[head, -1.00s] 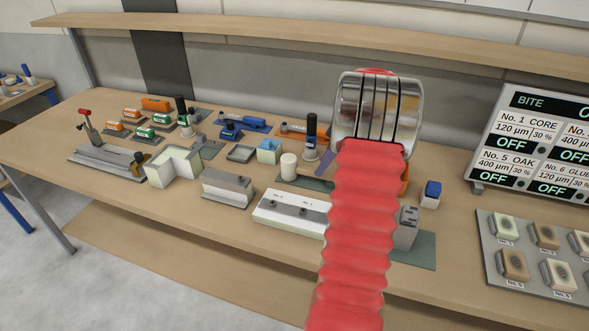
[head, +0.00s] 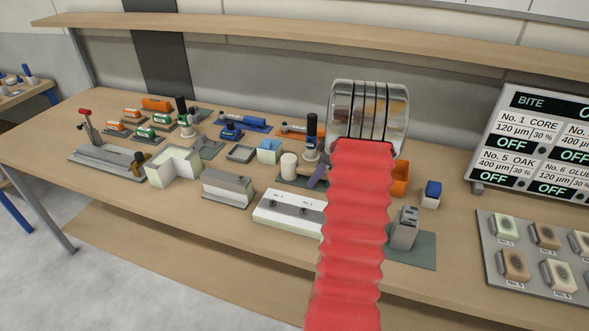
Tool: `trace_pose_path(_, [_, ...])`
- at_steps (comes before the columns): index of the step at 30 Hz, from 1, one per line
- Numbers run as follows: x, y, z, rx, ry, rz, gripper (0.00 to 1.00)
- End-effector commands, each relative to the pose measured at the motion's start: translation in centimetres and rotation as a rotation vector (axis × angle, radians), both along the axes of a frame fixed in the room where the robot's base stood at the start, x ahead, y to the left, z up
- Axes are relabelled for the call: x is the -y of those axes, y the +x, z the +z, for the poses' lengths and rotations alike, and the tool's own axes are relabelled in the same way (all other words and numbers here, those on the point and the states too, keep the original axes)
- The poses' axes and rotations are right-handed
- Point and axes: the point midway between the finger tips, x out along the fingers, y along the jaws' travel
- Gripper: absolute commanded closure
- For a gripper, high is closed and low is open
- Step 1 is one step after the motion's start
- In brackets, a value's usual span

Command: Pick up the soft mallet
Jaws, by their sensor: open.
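No object shows plainly as a soft mallet. A short white cylinder (head: 289,165) stands at the left end of a dark green mat (head: 292,181) and may be its head, but I cannot tell. My gripper (head: 318,179) is mostly hidden behind my red-sleeved arm. Only a purple finger-like part shows, just right of the white cylinder in the picture and seemingly over or near the mat. It looks open and I see nothing held. What lies directly behind my arm is hidden.
A long white block (head: 287,211) lies in front. An orange bin (head: 400,178), a grey block (head: 405,229) and a blue-capped block (head: 431,194) are to the right. A shelf (head: 300,40) runs above the bench.

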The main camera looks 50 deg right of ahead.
Motion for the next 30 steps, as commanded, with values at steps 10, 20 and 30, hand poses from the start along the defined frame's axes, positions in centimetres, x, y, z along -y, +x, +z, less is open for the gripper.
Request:
trace_pose_path(10, [0.01,0.03,-0.04,0.000,-0.001,0.000,0.55])
trace_pose_path(20, [0.03,0.01,-0.02,0.000,-0.001,0.000,0.65])
trace_pose_path(30, [0.03,0.01,-0.02,0.000,-0.001,0.000,0.88])
